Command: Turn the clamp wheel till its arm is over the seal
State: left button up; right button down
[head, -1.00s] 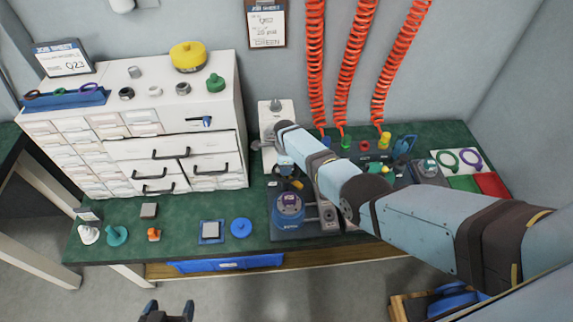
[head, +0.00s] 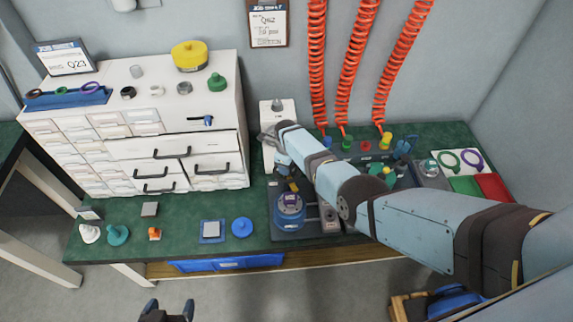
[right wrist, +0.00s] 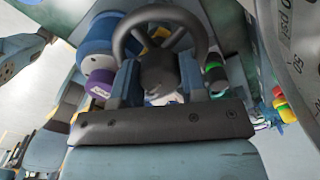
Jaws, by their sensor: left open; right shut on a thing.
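The clamp wheel (right wrist: 165,35) is a dark spoked handwheel in the right wrist view. My right gripper (right wrist: 160,78) is shut on its hub, one finger on each side. In the head view my right arm reaches over the bench, and the forearm hides most of the wheel and gripper. A blue round fixture (head: 290,212) with a purple, labelled piece (head: 291,199) on top stands just in front; the purple piece (right wrist: 101,84) also shows left of the wheel. I cannot tell the seal or the clamp's arm apart clearly. My left gripper (head: 169,308) is open and empty, before the bench.
A white drawer cabinet (head: 125,125) stands on the green bench (head: 185,238) at left. A blue disc (head: 242,227) and a blue-edged square plate (head: 212,231) lie left of the fixture. Red coiled hoses (head: 317,60) hang behind. Green and purple rings lie at right.

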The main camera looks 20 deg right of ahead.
jog(key=shift+d, duration=0.15)
jog(key=c, duration=0.7)
grip_release()
jog(key=shift+o, duration=0.2)
jog(key=shift+r, duration=0.3)
notch_tip(320, 180, up, 13)
jog(key=p, duration=0.2)
jog(key=shift+r, duration=0.15)
jog(key=shift+c, duration=0.2)
